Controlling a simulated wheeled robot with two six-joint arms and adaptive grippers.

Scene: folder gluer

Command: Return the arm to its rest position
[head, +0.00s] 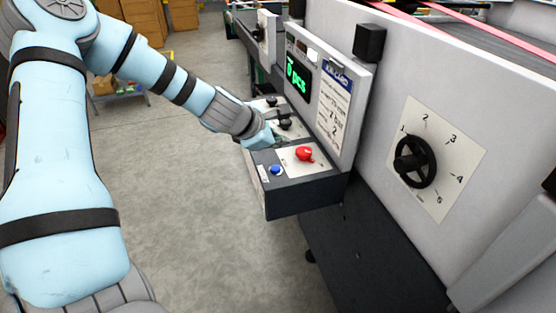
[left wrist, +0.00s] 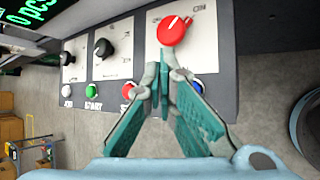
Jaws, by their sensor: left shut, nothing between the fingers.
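My left arm reaches in from the left in the head view. Its gripper (head: 262,137) is at the left edge of the control panel (head: 300,190), partly hidden by the wrist. In the left wrist view the teal fingers (left wrist: 160,78) come together with nothing between them. Their tips lie just below the red rotary knob (left wrist: 173,30) in the picture; I cannot tell whether they touch the panel. The red knob also shows in the head view (head: 305,154), right of the gripper. My right gripper is not in view.
The panel has black knobs (left wrist: 103,47), a green button (left wrist: 91,90) and a blue button (head: 275,170). A display (head: 298,78) stands behind it. A numbered dial with a black handwheel (head: 414,161) is at right. Grey floor (head: 190,200) left of the panel is clear; boxes (head: 140,18) stand farther back.

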